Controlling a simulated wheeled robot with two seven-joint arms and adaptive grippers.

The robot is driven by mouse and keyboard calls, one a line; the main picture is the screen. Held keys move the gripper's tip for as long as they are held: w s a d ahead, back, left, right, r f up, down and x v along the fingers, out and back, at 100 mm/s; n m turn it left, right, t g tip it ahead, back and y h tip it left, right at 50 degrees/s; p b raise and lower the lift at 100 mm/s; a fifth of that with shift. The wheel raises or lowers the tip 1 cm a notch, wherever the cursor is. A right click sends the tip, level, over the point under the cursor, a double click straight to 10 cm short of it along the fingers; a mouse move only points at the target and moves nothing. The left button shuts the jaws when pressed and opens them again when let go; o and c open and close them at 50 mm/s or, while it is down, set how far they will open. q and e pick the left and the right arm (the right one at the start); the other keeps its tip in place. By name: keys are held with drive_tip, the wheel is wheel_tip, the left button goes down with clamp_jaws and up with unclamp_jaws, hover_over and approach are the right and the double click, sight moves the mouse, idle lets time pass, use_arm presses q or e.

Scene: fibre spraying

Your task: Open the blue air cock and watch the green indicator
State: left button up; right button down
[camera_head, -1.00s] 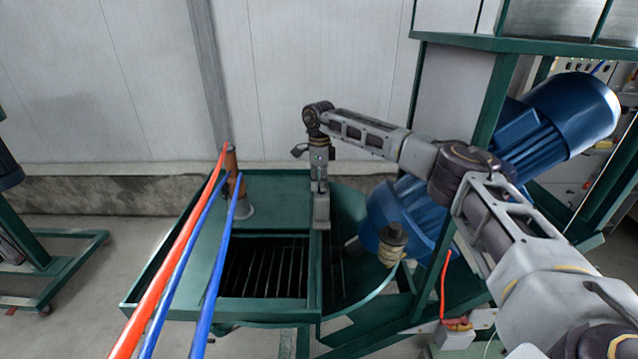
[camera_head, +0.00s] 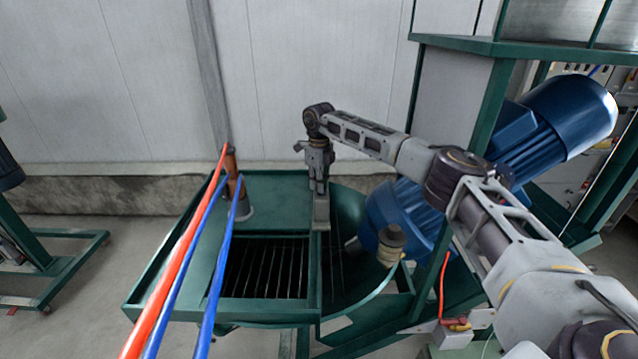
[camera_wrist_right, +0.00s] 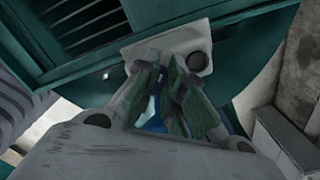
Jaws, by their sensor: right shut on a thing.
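My right gripper (camera_head: 320,187) points down at the grey bracket (camera_head: 321,212) on the edge of the green machine. I cannot make out a green indicator in either view. My left gripper is not in view.
The green machine has a slatted opening (camera_head: 265,268) left of the bracket. Red and blue hoses (camera_head: 185,240) cross its left side. A large blue motor (camera_head: 565,120) and green frame posts stand at the right, close to my right arm. A pale wall is behind.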

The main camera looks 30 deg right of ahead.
drive_tip(key=m, duration=0.5)
drive_tip(key=shift+w+d+r+p, duration=0.1)
drive_tip(key=shift+d+p, duration=0.1)
drive_tip(key=shift+p, duration=0.1)
drive_tip(key=m, duration=0.5)
drive_tip(key=shift+d+m, duration=0.25)
drive_tip(key=shift+m, duration=0.05)
drive_tip(key=c, duration=1.5)
unclamp_jaws()
wheel_tip(320, 180, up, 12)
drive_tip(key=shift+f, duration=0.1)
